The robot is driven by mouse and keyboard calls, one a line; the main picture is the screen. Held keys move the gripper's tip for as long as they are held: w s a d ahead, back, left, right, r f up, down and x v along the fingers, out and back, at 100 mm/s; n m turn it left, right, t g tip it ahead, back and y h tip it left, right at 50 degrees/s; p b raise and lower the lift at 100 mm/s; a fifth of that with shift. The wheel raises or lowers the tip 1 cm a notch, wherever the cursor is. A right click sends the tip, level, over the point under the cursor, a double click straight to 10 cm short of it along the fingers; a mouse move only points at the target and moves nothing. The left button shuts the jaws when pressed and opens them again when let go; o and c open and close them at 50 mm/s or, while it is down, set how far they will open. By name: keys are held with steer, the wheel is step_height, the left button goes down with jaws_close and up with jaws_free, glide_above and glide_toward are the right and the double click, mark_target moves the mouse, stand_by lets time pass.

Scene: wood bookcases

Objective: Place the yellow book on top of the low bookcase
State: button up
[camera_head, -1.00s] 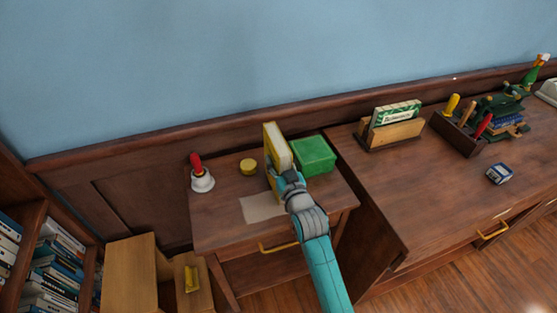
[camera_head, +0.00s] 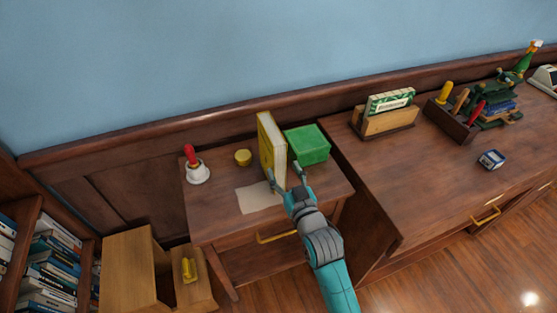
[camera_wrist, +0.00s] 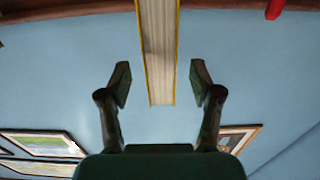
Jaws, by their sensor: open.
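The yellow book (camera_head: 267,145) stands upright on the small wooden table (camera_head: 217,217), close to the left of a green box (camera_head: 308,144). My gripper (camera_head: 284,172) is open at the near edge of the book. In the wrist view, the book's pale page edges and yellow covers (camera_wrist: 158,50) show between the spread fingers (camera_wrist: 160,80), with gaps on both sides. I cannot tell for sure which piece is the low bookcase.
A red-handled bell (camera_head: 197,172) and a yellow round item (camera_head: 243,158) stand left of the book. A paper sheet (camera_head: 258,199) lies in front. The wider desk (camera_head: 385,190) at right holds a book holder (camera_head: 387,119) and a tool tray (camera_head: 455,127). A bookcase with books (camera_head: 50,265) stands left.

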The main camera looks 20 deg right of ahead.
steer(key=shift+s, duration=1.4)
steer(key=s+f+g, duration=0.1)
steer(key=s+f, duration=0.3)
steer(key=s, duration=0.7)
steer(key=s+f+g, duration=0.1)
steer(key=s+f, duration=0.3)
steer(key=s, duration=0.6)
steer(key=s+r, duration=0.1)
steer(key=s, duration=0.8)
steer(key=s+a+r+g, duration=0.1)
steer(key=s+r, duration=0.1)
steer(key=s, duration=0.8)
steer(key=shift+r, duration=0.25)
steer(key=shift+o, duration=0.5)
steer(key=shift+s+r, duration=0.25)
steer(key=shift+s, duration=0.2)
steer(key=shift+w, duration=0.1)
